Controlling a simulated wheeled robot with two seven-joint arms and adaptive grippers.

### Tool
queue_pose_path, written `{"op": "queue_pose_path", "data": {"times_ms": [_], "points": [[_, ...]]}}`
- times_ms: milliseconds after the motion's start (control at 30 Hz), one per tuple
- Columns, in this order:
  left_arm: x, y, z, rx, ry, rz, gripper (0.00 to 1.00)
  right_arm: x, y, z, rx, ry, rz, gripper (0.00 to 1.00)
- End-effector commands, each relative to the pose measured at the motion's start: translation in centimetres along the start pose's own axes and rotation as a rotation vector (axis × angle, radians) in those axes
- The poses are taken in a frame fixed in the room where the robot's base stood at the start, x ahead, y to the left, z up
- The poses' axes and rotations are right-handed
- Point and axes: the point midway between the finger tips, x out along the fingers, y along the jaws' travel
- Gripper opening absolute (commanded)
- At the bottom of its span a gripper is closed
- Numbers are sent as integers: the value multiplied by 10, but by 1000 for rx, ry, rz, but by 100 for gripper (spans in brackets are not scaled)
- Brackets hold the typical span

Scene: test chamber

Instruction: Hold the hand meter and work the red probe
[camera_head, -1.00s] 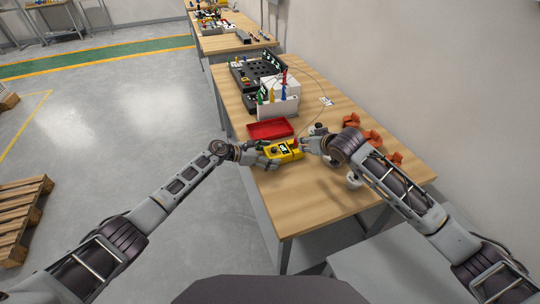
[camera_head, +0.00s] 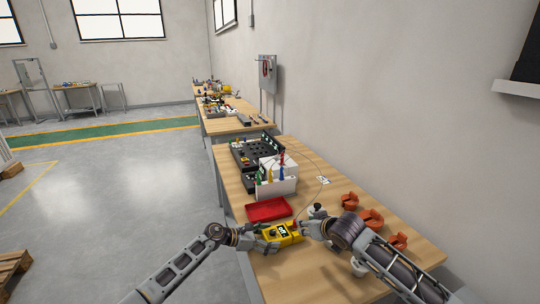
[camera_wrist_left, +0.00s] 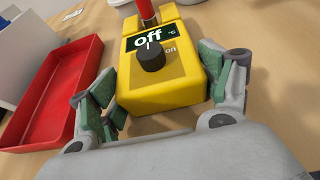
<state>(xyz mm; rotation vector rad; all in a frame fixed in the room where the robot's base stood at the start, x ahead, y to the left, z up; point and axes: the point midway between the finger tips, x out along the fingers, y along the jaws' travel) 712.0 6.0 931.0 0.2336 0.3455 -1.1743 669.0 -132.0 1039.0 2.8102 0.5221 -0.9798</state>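The yellow hand meter (camera_head: 283,234) is above the table's near part in the head view. In the left wrist view the meter (camera_wrist_left: 165,75) has a black dial, and its display reads "off" and "°C". The red probe (camera_wrist_left: 147,10) rises at the meter's far end. My right gripper (camera_head: 304,229) is beside that end, close to the red probe (camera_head: 296,224). Its fingertips are too small to tell whether they hold the probe.
A red tray (camera_head: 268,210) lies just behind the meter; it is empty in the left wrist view (camera_wrist_left: 48,98). A white holder (camera_head: 276,188) with coloured probes and a black panel (camera_head: 250,153) stand farther back. Orange clamp-like parts (camera_head: 372,219) lie right. A thin cable arcs over the table.

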Motion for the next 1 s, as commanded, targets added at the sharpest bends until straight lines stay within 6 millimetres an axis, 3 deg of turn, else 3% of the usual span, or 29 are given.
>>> {"op": "queue_pose_path", "data": {"times_ms": [133,667,1000], "points": [[0,0,0,0,1,0,100,0,0,0,0,0,0,36],[-3,0,0,0,0,1,100,0,0,0,0,0,0,36],[-25,1,-1,1,1,2,100,0,0,0,0,0,0,36]]}}
